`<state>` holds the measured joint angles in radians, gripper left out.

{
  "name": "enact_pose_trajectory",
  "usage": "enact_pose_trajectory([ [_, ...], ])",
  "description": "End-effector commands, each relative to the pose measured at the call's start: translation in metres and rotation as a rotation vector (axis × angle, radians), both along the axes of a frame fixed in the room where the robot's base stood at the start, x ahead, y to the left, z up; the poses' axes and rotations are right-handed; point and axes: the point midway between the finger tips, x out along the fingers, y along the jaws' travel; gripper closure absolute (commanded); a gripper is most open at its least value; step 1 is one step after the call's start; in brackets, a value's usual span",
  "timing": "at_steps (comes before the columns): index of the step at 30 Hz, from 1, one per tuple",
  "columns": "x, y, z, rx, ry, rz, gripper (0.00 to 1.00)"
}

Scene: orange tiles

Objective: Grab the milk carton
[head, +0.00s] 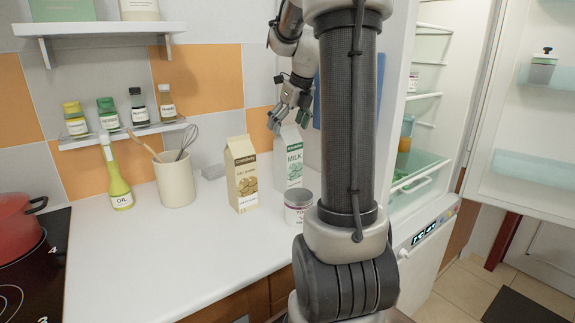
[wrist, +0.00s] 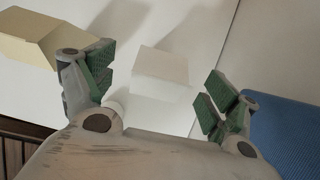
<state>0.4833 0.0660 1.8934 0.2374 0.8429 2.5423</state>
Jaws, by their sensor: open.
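The milk carton (head: 290,160) is white with a green label reading MILK and stands upright on the white counter in the head view. My gripper (head: 289,113) is above its top, with the fingers pointing down. In the wrist view the white carton (wrist: 161,75) lies between and beyond the two fingers of my gripper (wrist: 160,98), seen from above. The fingers are wide apart and the gripper is empty. My arm covers part of the counter to the right of the carton.
A beige carton (head: 242,175) stands close left of the milk; its top shows in the wrist view (wrist: 60,38). A tin (head: 298,206) stands in front. A utensil holder (head: 174,180) and oil bottle (head: 116,180) are further left. The open fridge (head: 425,150) is at right.

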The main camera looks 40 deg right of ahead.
Motion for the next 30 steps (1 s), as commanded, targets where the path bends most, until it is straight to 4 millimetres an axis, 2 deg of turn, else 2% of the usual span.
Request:
enact_pose_trajectory([
  [6, 0.013, -0.002, -0.032, 0.0, 0.003, 0.002, 0.12],
  [9, 0.018, -0.002, -0.042, -0.001, 0.002, 0.003, 0.12],
  [17, 0.019, -0.002, -0.046, -0.002, 0.001, 0.004, 0.12],
  [20, 0.019, -0.002, -0.046, -0.002, 0.001, 0.004, 0.27],
  [30, 0.019, -0.002, -0.046, -0.002, 0.001, 0.004, 0.89],
])
